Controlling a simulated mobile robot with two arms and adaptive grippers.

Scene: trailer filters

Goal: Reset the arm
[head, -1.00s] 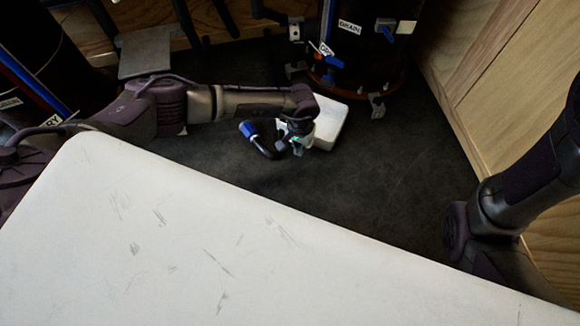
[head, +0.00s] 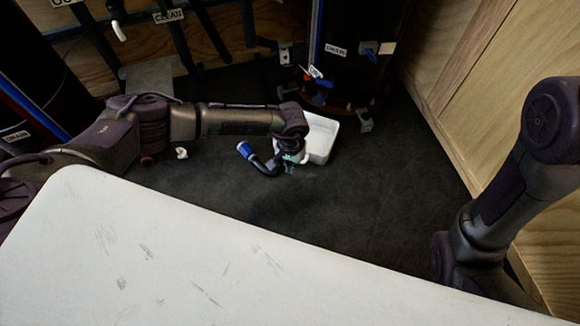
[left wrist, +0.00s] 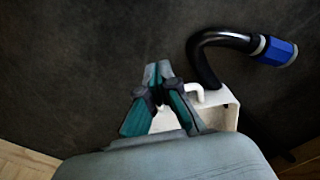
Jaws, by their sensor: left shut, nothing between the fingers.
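My left arm reaches in from the left in the head view, with its gripper (head: 289,167) low over the dark floor in front of a white box (head: 321,137). In the left wrist view the left gripper (left wrist: 157,72) has its teal and grey fingers together, with nothing between them. The white box (left wrist: 226,112) shows partly behind the fingers there. My right arm shows at the right edge of the head view; its gripper is out of frame.
A black curved hose with a blue end (head: 245,150) is beside the left gripper. A scuffed white surface (head: 150,260) fills the foreground. A wooden wall (head: 455,75) bounds the right. Dark floor (head: 370,180) is clear between them.

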